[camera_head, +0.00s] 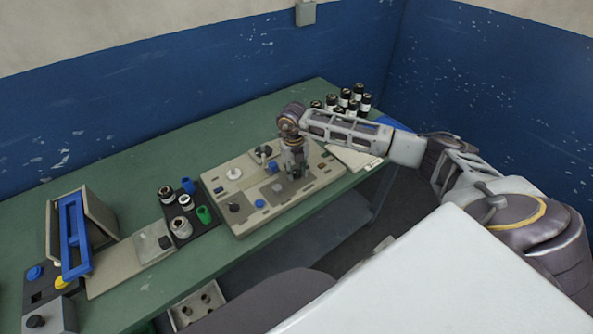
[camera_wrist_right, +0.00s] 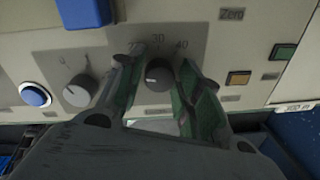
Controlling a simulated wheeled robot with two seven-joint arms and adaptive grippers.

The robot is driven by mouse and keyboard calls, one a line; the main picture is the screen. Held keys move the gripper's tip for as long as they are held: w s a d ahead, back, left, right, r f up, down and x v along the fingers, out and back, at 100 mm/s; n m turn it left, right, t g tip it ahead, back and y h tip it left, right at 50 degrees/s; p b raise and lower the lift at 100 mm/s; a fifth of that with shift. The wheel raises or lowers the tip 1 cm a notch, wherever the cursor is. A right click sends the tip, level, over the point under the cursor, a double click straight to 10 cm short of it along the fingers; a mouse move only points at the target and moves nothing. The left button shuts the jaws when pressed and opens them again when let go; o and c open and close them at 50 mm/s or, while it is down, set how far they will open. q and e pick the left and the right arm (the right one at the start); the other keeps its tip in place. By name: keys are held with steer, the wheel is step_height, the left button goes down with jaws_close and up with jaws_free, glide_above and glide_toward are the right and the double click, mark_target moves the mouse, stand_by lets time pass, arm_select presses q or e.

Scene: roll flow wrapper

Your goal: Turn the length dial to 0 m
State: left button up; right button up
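A beige control panel (camera_head: 240,219) lies on the green table. In the right wrist view, a dark round dial (camera_wrist_right: 158,74) on it has the numbers 20, 30 and 40 along its upper side. A second, grey knob (camera_wrist_right: 79,90) with a 0 mark is to its left. No readable name tells which is the length dial, and the pointer settings are unclear. My right gripper (camera_wrist_right: 160,75) is over the panel, its fingers apart on either side of the dark dial, with small gaps showing. In the head view, my right gripper (camera_head: 295,172) points down at the panel. My left gripper is not in view.
A blue button (camera_wrist_right: 35,95), a blue block (camera_wrist_right: 84,12), and green and orange squares (camera_wrist_right: 239,78) are near the dials. Several black bottles (camera_head: 346,98) stand behind my right arm. A black tray (camera_head: 207,221) with small parts and a blue-framed device (camera_head: 74,235) are left.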

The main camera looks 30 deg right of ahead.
mark_target(295, 172)
steer(key=shift+o, duration=1)
step_height(295, 172, up, 12)
steer(key=shift+a, duration=0.35)
steer(key=shift+f, duration=0.1)
